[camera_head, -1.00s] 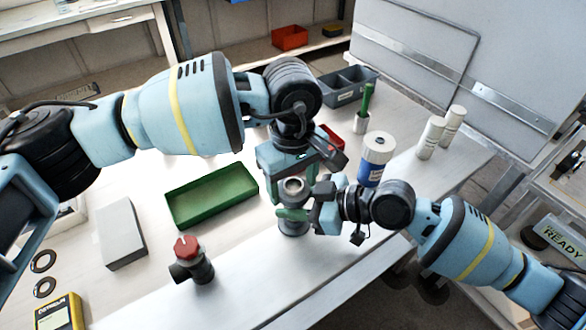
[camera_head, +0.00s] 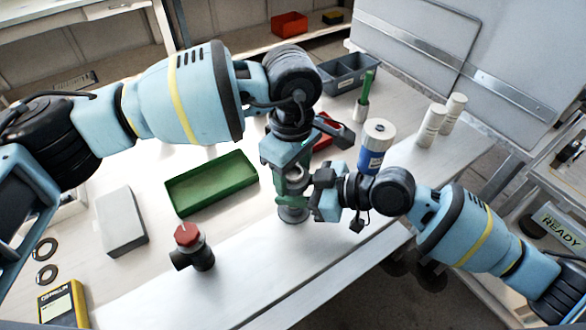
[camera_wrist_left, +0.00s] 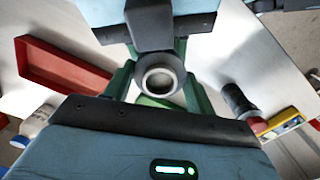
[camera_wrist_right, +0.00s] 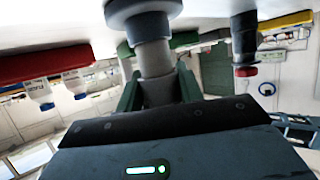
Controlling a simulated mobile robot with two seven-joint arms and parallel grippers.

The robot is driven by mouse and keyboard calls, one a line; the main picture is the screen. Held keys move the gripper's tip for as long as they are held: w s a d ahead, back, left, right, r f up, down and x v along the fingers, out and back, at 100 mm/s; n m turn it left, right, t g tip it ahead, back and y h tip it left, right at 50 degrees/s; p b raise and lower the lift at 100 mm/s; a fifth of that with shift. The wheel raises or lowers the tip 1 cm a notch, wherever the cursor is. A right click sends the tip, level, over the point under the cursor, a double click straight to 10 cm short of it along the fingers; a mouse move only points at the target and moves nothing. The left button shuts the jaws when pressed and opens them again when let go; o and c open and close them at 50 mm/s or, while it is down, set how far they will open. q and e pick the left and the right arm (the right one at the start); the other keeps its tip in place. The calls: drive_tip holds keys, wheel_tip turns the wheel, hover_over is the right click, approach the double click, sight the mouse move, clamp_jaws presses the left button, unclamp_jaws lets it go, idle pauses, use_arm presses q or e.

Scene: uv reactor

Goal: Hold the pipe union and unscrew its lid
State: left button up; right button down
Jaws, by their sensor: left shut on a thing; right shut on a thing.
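The pipe union (camera_head: 293,213) is a grey upright fitting on the front part of the table. Its round base shows in the head view; its upper part is mostly hidden by my grippers. My left gripper (camera_head: 287,178) comes from above and is shut on the lid, whose ring with a round opening (camera_wrist_left: 159,78) lies between the green fingers in the left wrist view. My right gripper (camera_wrist_right: 158,92) comes from the right and is shut on the union's body (camera_wrist_right: 154,60), below the left gripper. The wide base flange (camera_wrist_right: 140,15) shows at the top of the right wrist view.
A green tray (camera_head: 212,183), a grey block (camera_head: 121,221) and a red-capped black valve (camera_head: 193,249) stand to the left. A blue-labelled bottle (camera_head: 375,150), white bottles (camera_head: 432,125) and a grey bin (camera_head: 350,80) are behind and right. The table's front edge is close.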

use_arm(q)
drive_tip(key=n, duration=1.3)
drive_tip(key=o, duration=1.1)
drive_tip(key=shift+r, duration=0.15)
drive_tip(key=shift+r, duration=2.2)
use_arm(e)
drive_tip(key=c, duration=0.8)
unclamp_jaws()
drive_tip(key=shift+c, duration=0.2)
use_arm(q)
drive_tip(key=shift+f, duration=0.1)
use_arm(e)
drive_tip(key=shift+d, duration=0.15)
